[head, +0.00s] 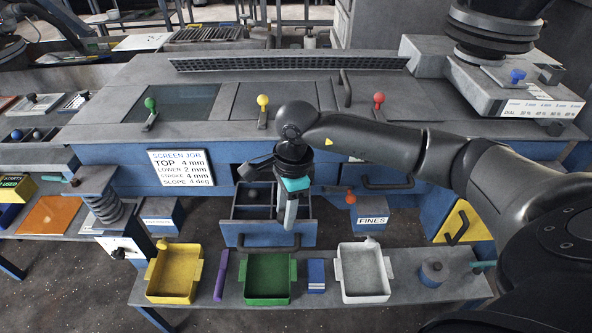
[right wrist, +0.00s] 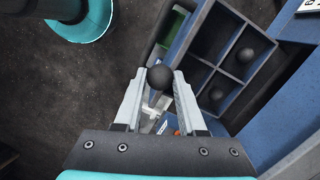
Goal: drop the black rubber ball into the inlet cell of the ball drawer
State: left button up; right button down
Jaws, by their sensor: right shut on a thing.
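My right gripper (head: 287,215) points down over the open blue ball drawer (head: 268,237) in the head view. In the right wrist view the right gripper (right wrist: 160,80) is shut on a black rubber ball (right wrist: 160,77), held between its fingertips. The ball drawer (right wrist: 217,69) shows there to the right of the held ball, with divided cells. The gripper covers part of the drawer in the head view. Which cell is the inlet, I cannot tell. My left gripper is not in view.
A yellow tray (head: 173,297), a green tray (head: 267,298) and a white tray (head: 365,298) stand on the front shelf. A blue FINES box (head: 371,216) is right of the drawer. Knobs (head: 263,101) stand on the machine top.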

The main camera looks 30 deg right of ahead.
jog(key=w+d+r+m+t+h, duration=0.1)
jog(key=w+d+r+m, duration=0.35)
jog(key=m, duration=1.15)
notch_tip(320, 180, down, 7)
jog(key=w+d+b, duration=0.1)
jog(key=b, duration=0.3)
jog(key=shift+d+f+b, duration=0.15)
jog(key=shift+d+b, duration=0.15)
jog(key=shift+c, duration=2)
grip_release()
jog(key=shift+w, duration=0.1)
pick_arm(q)
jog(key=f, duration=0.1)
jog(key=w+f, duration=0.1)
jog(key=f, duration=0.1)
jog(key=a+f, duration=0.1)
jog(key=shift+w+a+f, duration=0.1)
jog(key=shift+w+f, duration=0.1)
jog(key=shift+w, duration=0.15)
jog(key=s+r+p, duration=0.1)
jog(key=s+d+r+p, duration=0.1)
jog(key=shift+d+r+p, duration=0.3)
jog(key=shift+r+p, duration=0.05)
jog(key=shift+p, duration=0.05)
pick_arm(e)
notch_tip(320, 180, up, 15)
jog(key=s, duration=0.2)
